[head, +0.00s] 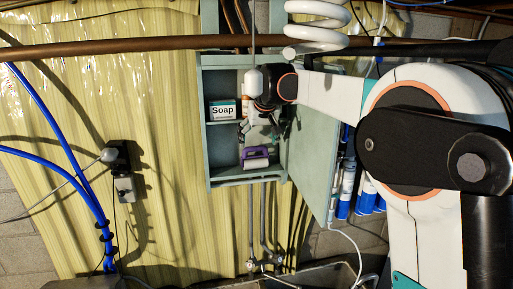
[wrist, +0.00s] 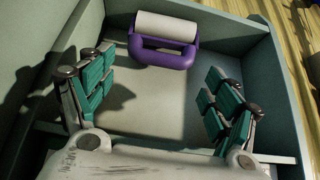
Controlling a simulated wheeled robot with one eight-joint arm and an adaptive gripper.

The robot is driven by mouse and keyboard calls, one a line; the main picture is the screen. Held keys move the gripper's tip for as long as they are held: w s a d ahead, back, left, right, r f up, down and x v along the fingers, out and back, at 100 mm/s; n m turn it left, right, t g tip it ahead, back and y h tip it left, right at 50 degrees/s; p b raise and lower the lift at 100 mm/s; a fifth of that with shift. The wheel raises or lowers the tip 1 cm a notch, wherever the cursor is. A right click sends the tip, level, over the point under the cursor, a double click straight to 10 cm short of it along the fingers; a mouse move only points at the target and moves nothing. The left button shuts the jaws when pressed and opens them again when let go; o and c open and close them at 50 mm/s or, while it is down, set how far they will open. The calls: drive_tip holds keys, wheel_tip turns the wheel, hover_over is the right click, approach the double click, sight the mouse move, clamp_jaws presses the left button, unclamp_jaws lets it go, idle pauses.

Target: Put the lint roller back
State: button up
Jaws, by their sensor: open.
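The lint roller, with a white roll and a purple handle (head: 257,155), sits in the lower compartment of the open green cabinet (head: 199,150). In the wrist view the lint roller (wrist: 165,50) lies toward the far side of the compartment floor, its purple handle turned toward my gripper. My gripper (wrist: 158,95) is open and empty, its two teal-padded fingers spread on either side, apart from the roller. In the head view my gripper (head: 264,133) is in front of the cabinet, above the lint roller, and its fingertips are partly in shadow.
A Soap box (head: 223,111) stands on the shelf at left, above the lower compartment. The open cabinet door (head: 312,150) is on the right, with blue and white cylinders (head: 346,185) behind it. A brown pipe (head: 150,46) crosses above. Blue hoses (head: 75,165) hang at left.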

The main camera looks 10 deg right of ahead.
drive_tip(key=v, duration=0.9)
drive_tip(key=shift+b, duration=0.35)
drive_tip(key=shift+s+r, duration=0.1)
